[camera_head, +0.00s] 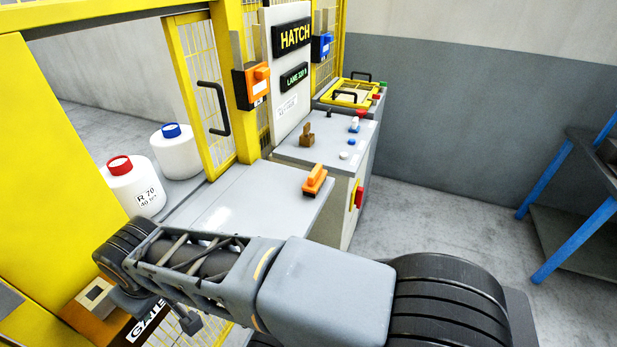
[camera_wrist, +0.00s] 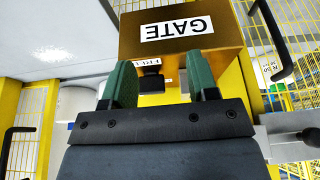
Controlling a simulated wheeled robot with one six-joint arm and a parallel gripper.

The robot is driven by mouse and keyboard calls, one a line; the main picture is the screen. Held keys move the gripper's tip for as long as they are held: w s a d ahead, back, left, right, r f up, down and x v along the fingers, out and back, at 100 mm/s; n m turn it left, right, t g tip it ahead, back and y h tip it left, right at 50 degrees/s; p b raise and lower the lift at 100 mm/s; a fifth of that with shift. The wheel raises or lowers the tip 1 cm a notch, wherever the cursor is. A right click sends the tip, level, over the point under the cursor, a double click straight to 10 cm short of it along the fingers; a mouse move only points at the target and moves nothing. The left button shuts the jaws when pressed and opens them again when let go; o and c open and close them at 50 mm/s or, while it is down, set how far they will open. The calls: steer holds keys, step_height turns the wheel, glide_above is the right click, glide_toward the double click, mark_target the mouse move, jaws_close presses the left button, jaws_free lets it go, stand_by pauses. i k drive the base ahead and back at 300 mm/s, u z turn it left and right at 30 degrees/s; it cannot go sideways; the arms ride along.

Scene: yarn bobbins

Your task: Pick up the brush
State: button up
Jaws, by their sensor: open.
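The brush (camera_head: 314,180) has an orange handle and dark bristles. It lies on the grey shelf (camera_head: 255,200) in front of the hatch, near the shelf's right end. It does not show in the wrist view. My gripper (camera_wrist: 161,80) has two green fingers spread apart with nothing held between them. It is away from the brush and faces a brown box labelled GATE (camera_wrist: 228,22). In the head view my arm crosses the foreground to the lower left, and I cannot make out the fingertips there.
A grey control cabinet (camera_head: 318,160) with buttons stands behind the brush. A blue-legged table (camera_head: 570,205) is at right. Floor between is clear.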

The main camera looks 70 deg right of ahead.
mark_target(311, 186)
steer(key=z, duration=2.35)
